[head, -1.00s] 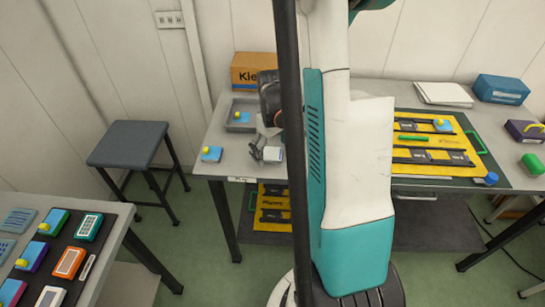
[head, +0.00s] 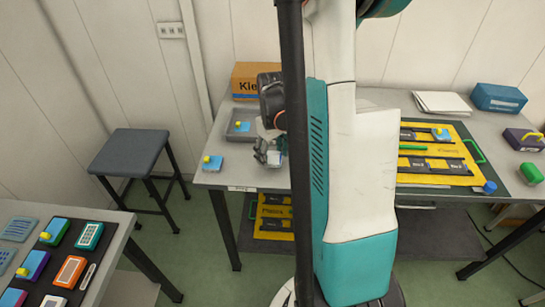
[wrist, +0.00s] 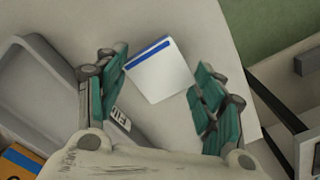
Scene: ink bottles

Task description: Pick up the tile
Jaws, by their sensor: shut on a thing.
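A white tile with a blue band (wrist: 161,72) lies between the fingers of my gripper (wrist: 160,78) in the wrist view. The fingers stand along its two sides, shut on it. Table surface shows around it, and I cannot tell how far above the table it is. In the head view my gripper (head: 268,155) is over the front left part of the back table, just left of the dark pole. There the tile is mostly hidden by the fingers and pole.
A grey tray (head: 238,130) and an orange box (head: 257,80) stand behind. A yellow board (head: 462,150) is at right. A stool (head: 133,152) stands left.

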